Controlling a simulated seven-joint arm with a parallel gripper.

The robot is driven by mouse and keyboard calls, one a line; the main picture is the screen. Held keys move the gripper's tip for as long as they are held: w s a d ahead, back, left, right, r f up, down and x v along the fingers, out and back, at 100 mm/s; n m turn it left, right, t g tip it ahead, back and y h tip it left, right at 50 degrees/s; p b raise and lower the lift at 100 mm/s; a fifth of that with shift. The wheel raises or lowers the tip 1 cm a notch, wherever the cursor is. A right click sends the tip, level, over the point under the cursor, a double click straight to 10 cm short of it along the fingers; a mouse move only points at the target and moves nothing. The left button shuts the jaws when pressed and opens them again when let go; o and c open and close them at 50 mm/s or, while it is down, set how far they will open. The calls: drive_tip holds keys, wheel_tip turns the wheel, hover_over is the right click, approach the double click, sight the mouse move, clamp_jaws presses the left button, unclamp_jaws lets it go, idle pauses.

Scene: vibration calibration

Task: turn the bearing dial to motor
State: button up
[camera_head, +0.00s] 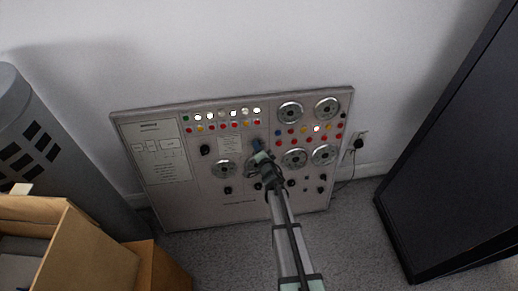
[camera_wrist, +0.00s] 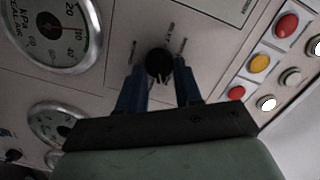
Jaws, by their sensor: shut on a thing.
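The black dial (camera_wrist: 158,64) sits on the pale panel in the wrist view, with small printed labels above it that I cannot read. My gripper (camera_wrist: 159,76) has its two blue fingers on either side of the dial, shut on it. Which label the dial points to is not clear. In the head view my gripper (camera_head: 258,146) is at the middle of the control panel (camera_head: 175,208) and hides the dial there.
Round gauges (camera_head: 290,112) and rows of coloured buttons surround the dial. Another black knob (camera_head: 205,150) is to the left. A cardboard box (camera_head: 85,250) and grey bin (camera_head: 45,145) stand left; a dark cabinet (camera_head: 455,150) stands right.

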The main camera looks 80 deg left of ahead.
drive_tip(key=m, duration=0.5)
drive_tip(key=shift+w+f+m, duration=0.1)
drive_tip(key=shift+f+m, duration=0.1)
drive_tip(key=shift+m, duration=0.1)
idle(0.4)
drive_tip(key=o, duration=1)
drive_tip(key=shift+d, duration=0.15)
drive_tip(key=v, duration=1.3)
drive_tip(key=shift+w+d+f, duration=0.1)
drive_tip(key=shift+d+f, duration=0.1)
drive_tip(key=shift+d, duration=0.1)
